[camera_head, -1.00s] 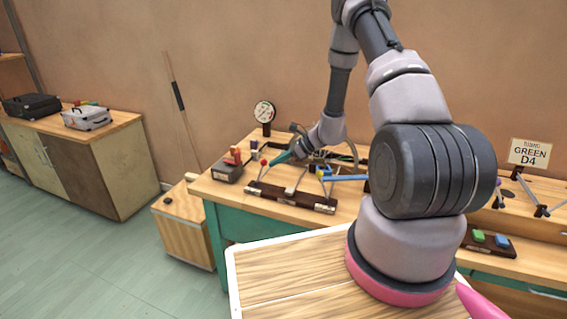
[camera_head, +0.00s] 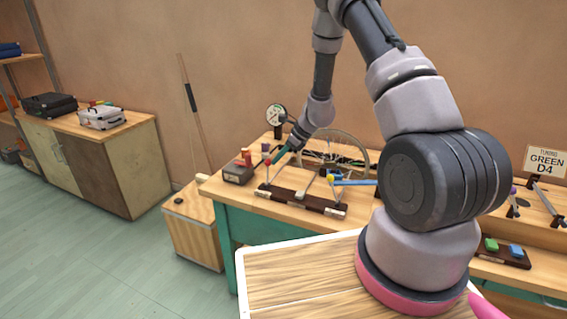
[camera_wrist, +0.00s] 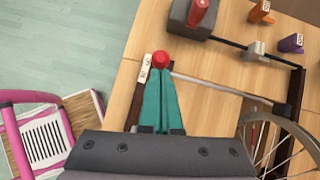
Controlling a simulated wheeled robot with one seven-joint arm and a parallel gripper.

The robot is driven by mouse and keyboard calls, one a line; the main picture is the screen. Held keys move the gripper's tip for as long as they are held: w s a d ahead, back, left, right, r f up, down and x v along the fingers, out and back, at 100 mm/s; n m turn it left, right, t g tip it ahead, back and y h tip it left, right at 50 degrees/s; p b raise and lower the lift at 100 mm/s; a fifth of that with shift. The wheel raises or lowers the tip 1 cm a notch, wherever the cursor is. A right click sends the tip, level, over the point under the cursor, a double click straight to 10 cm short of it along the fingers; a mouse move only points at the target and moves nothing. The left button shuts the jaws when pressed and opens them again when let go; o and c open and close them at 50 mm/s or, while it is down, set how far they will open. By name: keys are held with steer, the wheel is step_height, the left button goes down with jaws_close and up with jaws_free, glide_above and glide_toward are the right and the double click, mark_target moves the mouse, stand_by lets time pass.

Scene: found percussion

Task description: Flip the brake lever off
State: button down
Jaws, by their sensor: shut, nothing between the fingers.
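A lever with a red ball knob (camera_head: 267,161) stands at the left end of a dark bar (camera_head: 300,203) on the workbench. I take it for the brake lever, though no readable label confirms this. My gripper (camera_head: 274,158) has its teal fingers shut and empty, with the tips right at the red knob. In the wrist view the closed fingertips (camera_wrist: 160,80) point at the red knob (camera_wrist: 161,59) and overlap its near edge. I cannot tell whether they touch. The fingers and wrist hide part of the lever's base.
A spoked wheel (camera_wrist: 283,146) stands right of the gripper in the wrist view. A dark box with a red handle (camera_head: 238,173) sits left of the bar. A lever with a yellow knob and blue part (camera_head: 335,177) is to the right. A gauge (camera_head: 276,114) stands behind.

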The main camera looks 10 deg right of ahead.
steer(key=w+a+h, duration=0.1)
steer(key=a+g+h, duration=0.1)
steer(key=shift+w+a+r, duration=0.3)
steer(key=shift+w, duration=0.05)
steer(key=shift+w+a, duration=0.35)
steer(key=shift+w, duration=0.05)
steer(key=shift+w+a, duration=0.5)
steer(key=shift+a, duration=0.3)
steer(key=v, duration=1.3)
steer(key=shift+w+d, duration=0.25)
steer(key=shift+d, duration=0.05)
